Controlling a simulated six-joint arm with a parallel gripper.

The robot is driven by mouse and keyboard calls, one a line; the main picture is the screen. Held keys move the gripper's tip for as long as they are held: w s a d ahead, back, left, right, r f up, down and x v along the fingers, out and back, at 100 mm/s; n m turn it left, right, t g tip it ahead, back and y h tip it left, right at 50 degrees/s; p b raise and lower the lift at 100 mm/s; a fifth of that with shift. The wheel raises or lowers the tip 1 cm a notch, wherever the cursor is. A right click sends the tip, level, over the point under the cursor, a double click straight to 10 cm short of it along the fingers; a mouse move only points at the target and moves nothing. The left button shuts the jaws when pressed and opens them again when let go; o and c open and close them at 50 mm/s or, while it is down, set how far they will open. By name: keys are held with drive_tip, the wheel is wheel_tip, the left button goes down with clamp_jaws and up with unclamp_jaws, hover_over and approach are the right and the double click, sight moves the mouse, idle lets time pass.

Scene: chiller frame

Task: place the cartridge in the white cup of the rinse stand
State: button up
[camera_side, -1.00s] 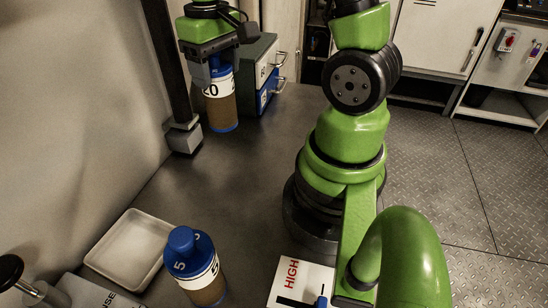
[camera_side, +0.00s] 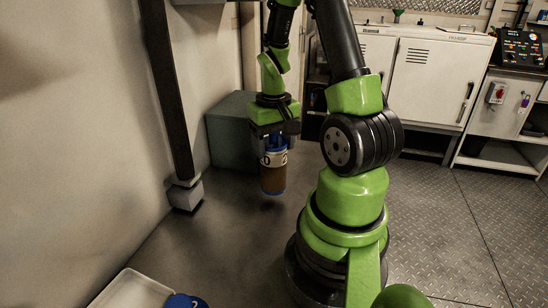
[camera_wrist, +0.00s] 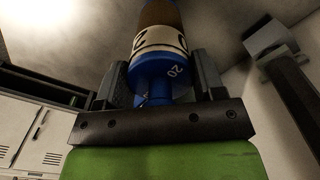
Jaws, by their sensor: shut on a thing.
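The cartridge (camera_side: 272,178) has a brown body, a white numbered label and blue ends. My gripper (camera_side: 274,143) is shut on its blue top and holds it upright, above the dark bench top with a shadow below. In the wrist view, the cartridge (camera_wrist: 159,40) sits between the two dark fingers of my gripper (camera_wrist: 160,85), and "20" shows on its blue end. The white cup and the rinse stand are not seen in either current view.
A grey-green cabinet (camera_side: 228,135) stands behind and left of the cartridge. A dark post (camera_side: 186,194) rises at the left by the wall. A white tray (camera_side: 128,288) and another blue cap (camera_side: 183,301) are cut off at the bottom. The bench between is clear.

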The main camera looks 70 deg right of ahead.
drive_tip(key=shift+f, duration=1.6)
drive_tip(key=o, duration=1.2)
drive_tip(key=shift+o, duration=0.2)
